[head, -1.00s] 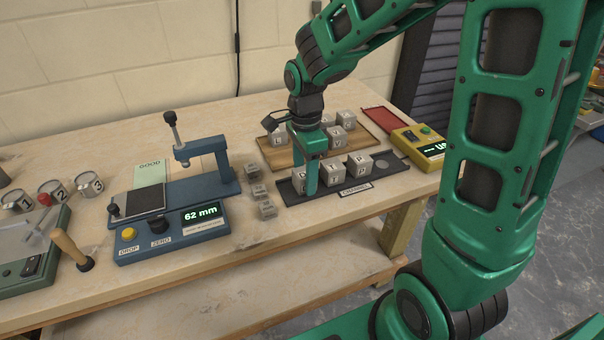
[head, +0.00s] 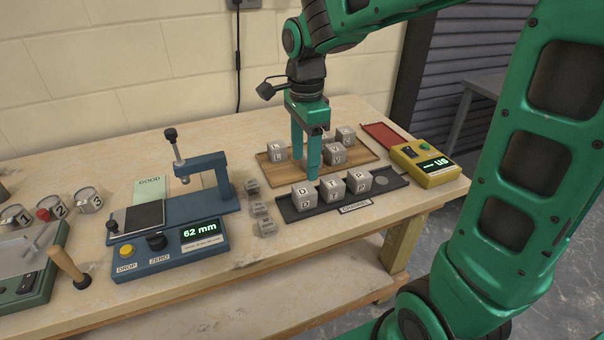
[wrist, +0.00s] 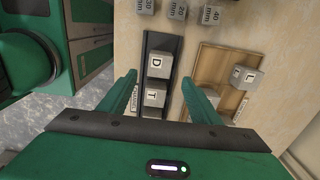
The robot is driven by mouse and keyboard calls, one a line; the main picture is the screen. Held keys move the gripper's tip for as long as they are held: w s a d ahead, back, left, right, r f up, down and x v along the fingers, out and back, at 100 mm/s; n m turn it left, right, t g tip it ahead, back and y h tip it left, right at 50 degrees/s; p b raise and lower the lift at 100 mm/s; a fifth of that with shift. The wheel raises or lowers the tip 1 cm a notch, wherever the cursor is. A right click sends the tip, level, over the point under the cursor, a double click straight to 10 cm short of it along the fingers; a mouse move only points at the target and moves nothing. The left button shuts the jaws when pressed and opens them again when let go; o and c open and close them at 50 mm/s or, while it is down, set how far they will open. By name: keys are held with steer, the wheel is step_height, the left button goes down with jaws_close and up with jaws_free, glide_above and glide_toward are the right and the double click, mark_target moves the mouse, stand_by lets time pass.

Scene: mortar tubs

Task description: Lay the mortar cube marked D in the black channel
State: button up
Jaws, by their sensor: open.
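The mortar cube marked D (head: 304,194) sits at the left end of the black channel (head: 284,206), beside the T cube (head: 331,189) and then the P cube (head: 358,180). The D cube (wrist: 158,64) and T cube (wrist: 154,97) also show in the wrist view, inside the channel (wrist: 160,41). My gripper (head: 306,172) is open and empty. Its fingers hang above and just behind the D cube, clear of it as far as I can see.
A wooden board (head: 365,158) behind the channel carries several lettered cubes, one partly hidden by my gripper. A blue gauge (head: 190,240) reads 62 mm. A yellow box (head: 432,172) and red mat (head: 384,134) are right.

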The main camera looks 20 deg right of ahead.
steer(key=shift+s+d+r, duration=0.1)
steer(key=shift+r, duration=0.85)
steer(key=s+d+f+n, duration=0.2)
steer(key=s+d+n, duration=0.3)
steer(key=s+d, duration=0.3)
steer(key=s+d+f+n, duration=0.2)
steer(key=s+d+n, duration=0.4)
steer(key=s, duration=0.9)
steer(key=shift+s+d+f+n, duration=0.15)
steer(key=shift+d+f+n, duration=0.2)
steer(key=shift+d, duration=1.15)
